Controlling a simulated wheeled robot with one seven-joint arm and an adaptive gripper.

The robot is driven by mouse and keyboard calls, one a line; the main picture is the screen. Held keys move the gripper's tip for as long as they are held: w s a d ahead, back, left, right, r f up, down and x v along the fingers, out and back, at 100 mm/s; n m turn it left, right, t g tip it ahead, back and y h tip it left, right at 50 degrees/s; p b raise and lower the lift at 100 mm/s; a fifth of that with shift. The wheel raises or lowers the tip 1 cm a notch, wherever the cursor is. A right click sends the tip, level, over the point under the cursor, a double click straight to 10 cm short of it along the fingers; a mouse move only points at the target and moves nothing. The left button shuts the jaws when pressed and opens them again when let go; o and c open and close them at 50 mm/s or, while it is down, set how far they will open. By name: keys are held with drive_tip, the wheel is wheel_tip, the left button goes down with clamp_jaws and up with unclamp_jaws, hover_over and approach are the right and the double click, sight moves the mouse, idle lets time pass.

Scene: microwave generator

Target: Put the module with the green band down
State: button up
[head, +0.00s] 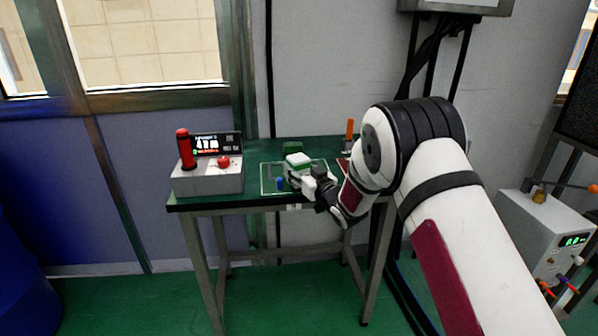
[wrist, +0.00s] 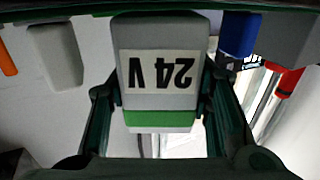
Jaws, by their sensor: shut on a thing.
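The module with the green band (wrist: 160,118) is a pale block with a "24 V" label that reads upside down in the wrist view. My gripper (wrist: 160,88) is shut on it, one dark finger on each side. In the head view the module (head: 298,159) shows at my gripper (head: 299,174), above the green-topped table (head: 258,151). Whether its underside touches anything is hidden. A light-outlined rectangle (head: 266,191) is on the tabletop around and below it.
A grey box with a red handle, red button and lit display (head: 207,180) stands on the table's left. A small blue part (head: 280,184) is close to my gripper. A green block (head: 292,147) is behind the module. An orange-handled item (head: 350,131) is at the back right.

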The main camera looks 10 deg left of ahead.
drive_tip(key=shift+f, duration=0.15)
drive_tip(key=o, duration=1.1)
drive_tip(key=shift+f, duration=0.1)
drive_tip(key=shift+r, duration=0.2)
drive_tip(key=p+v, duration=0.1)
drive_tip(key=v, duration=1.1)
drive_tip(key=shift+d, duration=0.1)
